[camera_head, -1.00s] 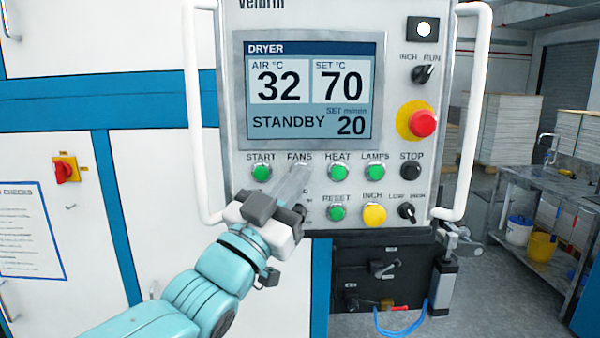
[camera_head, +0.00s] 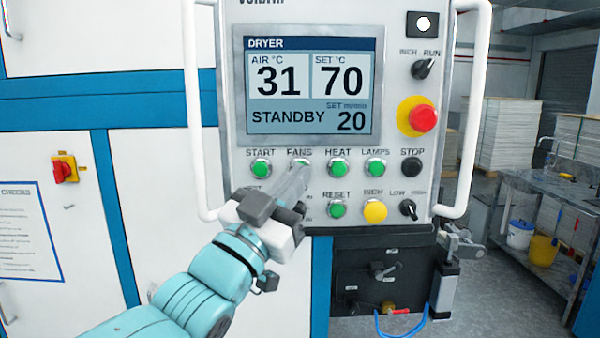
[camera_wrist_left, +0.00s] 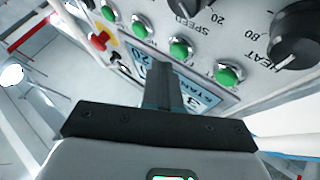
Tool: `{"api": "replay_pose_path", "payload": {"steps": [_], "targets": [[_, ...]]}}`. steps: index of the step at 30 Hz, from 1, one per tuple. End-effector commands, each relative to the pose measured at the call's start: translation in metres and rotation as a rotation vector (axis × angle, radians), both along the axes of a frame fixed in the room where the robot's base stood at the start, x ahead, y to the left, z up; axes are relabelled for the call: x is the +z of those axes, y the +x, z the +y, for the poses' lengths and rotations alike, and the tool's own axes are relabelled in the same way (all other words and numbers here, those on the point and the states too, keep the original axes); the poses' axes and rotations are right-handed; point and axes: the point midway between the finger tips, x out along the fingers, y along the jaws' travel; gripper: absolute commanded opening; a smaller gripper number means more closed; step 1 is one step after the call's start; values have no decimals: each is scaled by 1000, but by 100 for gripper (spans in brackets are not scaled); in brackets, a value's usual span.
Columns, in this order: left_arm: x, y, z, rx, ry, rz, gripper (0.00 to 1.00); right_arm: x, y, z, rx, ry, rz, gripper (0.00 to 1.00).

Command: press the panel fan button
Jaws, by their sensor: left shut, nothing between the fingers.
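The grey control panel (camera_head: 390,228) faces me, with a top row of green buttons under its display. The FANS button, second in that row, is mostly covered by my fingers in the head view. In the left wrist view the panel is upside down and the green fan button (camera_wrist_left: 181,48) shows just beyond the fingertips. My left gripper (camera_head: 301,172) is shut and empty, its tips at the FANS button; I cannot tell whether they touch it. The fingers also show in the wrist view (camera_wrist_left: 163,68). My right gripper is not in view.
The START button (camera_head: 261,168) and HEAT button (camera_head: 338,168) flank the fan button closely. The display (camera_head: 310,90) reads STANDBY, air 31, set 70. A red emergency button (camera_head: 424,117) is at the right. White handles (camera_head: 191,120) edge the panel.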

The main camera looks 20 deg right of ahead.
Motion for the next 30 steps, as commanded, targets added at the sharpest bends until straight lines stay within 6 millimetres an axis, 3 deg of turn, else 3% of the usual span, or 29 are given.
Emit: {"api": "replay_pose_path", "payload": {"steps": [5,18,30], "targets": [[-2,-5,1,-1,-1,-2,0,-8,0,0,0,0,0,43],[-2,-45,13,-1,-2,-1,0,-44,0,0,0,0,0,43],[0,-48,14,0,-1,1,0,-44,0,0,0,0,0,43]]}}
